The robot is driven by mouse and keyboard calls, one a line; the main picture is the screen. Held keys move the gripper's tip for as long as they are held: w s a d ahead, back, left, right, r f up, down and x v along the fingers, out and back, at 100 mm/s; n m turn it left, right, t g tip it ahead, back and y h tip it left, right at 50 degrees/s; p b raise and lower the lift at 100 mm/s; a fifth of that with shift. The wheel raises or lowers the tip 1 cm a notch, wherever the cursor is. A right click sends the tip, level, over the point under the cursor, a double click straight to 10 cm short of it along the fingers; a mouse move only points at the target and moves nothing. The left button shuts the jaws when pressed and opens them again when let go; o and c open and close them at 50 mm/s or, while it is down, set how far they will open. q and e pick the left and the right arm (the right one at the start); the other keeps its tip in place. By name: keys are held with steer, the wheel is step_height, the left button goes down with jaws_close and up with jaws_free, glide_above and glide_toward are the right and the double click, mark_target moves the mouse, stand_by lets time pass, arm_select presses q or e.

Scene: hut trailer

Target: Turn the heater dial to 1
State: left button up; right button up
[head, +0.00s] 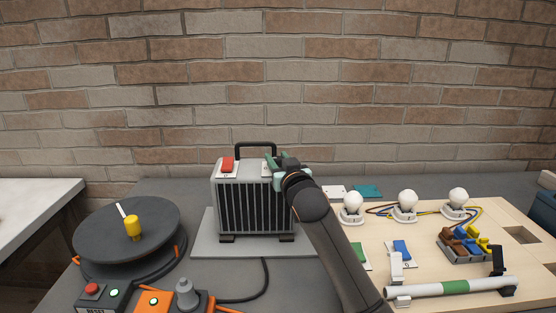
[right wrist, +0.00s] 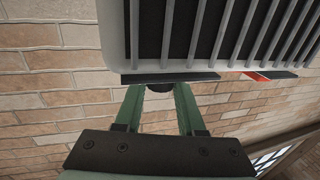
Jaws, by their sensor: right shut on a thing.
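The heater (head: 252,208) is a grey box with a black front grille and a black handle on top. It stands on a grey plate at the middle of the table, and it also fills the top of the right wrist view (right wrist: 220,35). My right gripper (head: 272,163) is at the heater's top right. In the right wrist view its green fingers (right wrist: 158,97) are on both sides of the dark round dial (right wrist: 160,87), shut on it. The dial's marks and pointer are hidden, so its setting cannot be read. My left gripper is not in view.
A red rocker switch (head: 227,164) is on the heater's top left. A dark turntable (head: 105,235) with a yellow knob stands left. A wooden board (head: 430,265) with bulbs (head: 407,201), switches and a tube (head: 450,287) lies right. A brick wall is behind.

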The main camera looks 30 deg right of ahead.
jaws_close()
